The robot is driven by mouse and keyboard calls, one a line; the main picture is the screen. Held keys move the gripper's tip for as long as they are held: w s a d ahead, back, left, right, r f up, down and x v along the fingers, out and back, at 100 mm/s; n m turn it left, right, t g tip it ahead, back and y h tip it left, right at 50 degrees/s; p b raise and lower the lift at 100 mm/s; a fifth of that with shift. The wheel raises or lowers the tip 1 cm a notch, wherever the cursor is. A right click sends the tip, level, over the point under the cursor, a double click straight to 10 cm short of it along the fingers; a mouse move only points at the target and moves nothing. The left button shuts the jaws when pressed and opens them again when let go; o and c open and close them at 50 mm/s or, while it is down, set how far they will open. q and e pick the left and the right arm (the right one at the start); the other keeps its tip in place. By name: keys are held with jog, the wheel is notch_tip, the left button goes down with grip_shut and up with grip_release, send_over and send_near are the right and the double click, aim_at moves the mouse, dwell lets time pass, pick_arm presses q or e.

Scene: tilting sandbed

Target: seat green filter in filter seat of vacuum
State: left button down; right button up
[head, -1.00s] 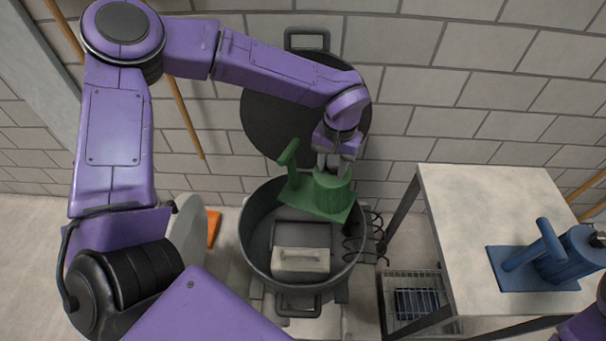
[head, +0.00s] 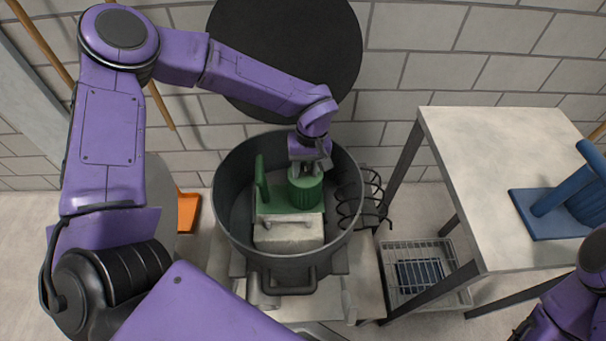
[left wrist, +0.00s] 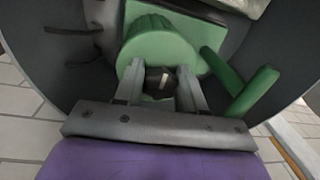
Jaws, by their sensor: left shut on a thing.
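The green filter (head: 304,190) has a ribbed cylinder, a flat square plate and an upright post. It is inside the round dark vacuum drum (head: 232,215), over the seat area at the back. My left gripper (head: 308,168) is shut on the top of the cylinder; the left wrist view also shows the filter (left wrist: 160,48) between the fingers (left wrist: 160,88). The filter's plate looks roughly level. The filter seat is hidden under it, and I cannot tell whether the plate touches it. A pale block with a handle (head: 288,236) is in front of the plate. My right gripper is out of view.
The round black lid (head: 290,60) stands open behind the drum. A blue filter (head: 565,205) lies on the grey table (head: 490,170) at right. A wire basket (head: 428,272) is below. A coiled black hose (head: 362,200) is beside the drum. An orange object (head: 188,212) is at left.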

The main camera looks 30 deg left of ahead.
aim_at(304, 178)
pick_arm(q)
notch_tip(304, 178, down, 3)
jog(key=shift+s+r, duration=0.1)
jog(key=shift+s+d, duration=0.1)
jog(key=shift+s, duration=0.25)
jog(key=c, duration=0.7)
grip_release()
jog(key=shift+f+b, duration=0.3)
jog(key=r, duration=0.1)
jog(key=w+r, duration=0.1)
jog(key=r, duration=0.1)
jog(key=r+p, duration=0.1)
jog(key=r, duration=0.1)
jog(key=shift+w+r, duration=0.1)
jog(key=shift+w, duration=0.25)
jog(key=r, duration=0.5)
jog(key=shift+d+r+p, duration=0.3)
jog(key=shift+r+p, duration=0.1)
jog(key=shift+r, duration=0.45)
